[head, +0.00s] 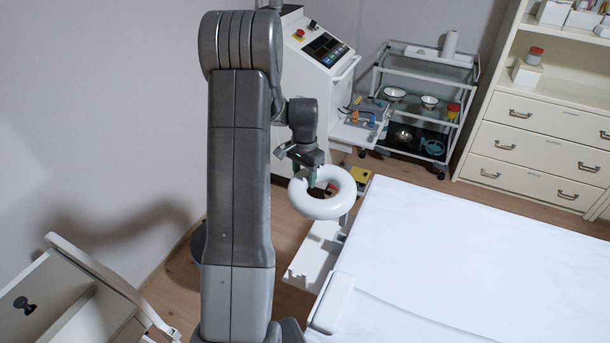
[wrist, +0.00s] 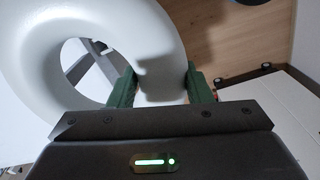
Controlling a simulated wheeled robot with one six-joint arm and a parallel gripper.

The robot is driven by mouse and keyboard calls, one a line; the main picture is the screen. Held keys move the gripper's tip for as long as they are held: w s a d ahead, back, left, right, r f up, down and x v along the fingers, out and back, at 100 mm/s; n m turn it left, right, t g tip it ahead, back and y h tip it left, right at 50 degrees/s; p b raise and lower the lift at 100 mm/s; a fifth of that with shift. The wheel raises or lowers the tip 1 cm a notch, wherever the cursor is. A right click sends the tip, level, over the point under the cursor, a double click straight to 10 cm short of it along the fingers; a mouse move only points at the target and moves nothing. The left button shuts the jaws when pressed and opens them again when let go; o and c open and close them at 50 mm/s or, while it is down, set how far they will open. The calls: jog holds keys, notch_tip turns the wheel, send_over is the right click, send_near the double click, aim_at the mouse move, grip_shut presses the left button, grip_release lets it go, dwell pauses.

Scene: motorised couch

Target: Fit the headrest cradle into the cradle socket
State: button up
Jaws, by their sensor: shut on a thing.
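In the wrist view the green fingers (wrist: 158,88) press the white ring (wrist: 60,32) from both sides, and the ring's open middle lies to the left. Grey bars (wrist: 95,65) show through that opening. A short grey part shows just under the ring's right side in the head view. I cannot make out the cradle socket clearly; the ring hides part of that area.
The white couch top (head: 470,260) fills the lower right. A pale stepped bracket (head: 314,255) is at its left end. Behind stand a control console (head: 310,65), a glass trolley (head: 425,75) and drawers (head: 540,135). A white chair-like frame (head: 90,270) is at lower left.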

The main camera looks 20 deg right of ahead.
jog(key=shift+f+b, duration=1.9)
jog(key=shift+f, duration=0.95)
notch_tip(320, 180, down, 8)
jog(key=b, duration=0.6)
dwell(2.8)
jog(key=o, duration=1.3)
jog(key=shift+o, duration=0.2)
notch_tip(320, 180, up, 14)
jog(key=shift+f+b, duration=0.15)
jog(key=shift+b, duration=0.25)
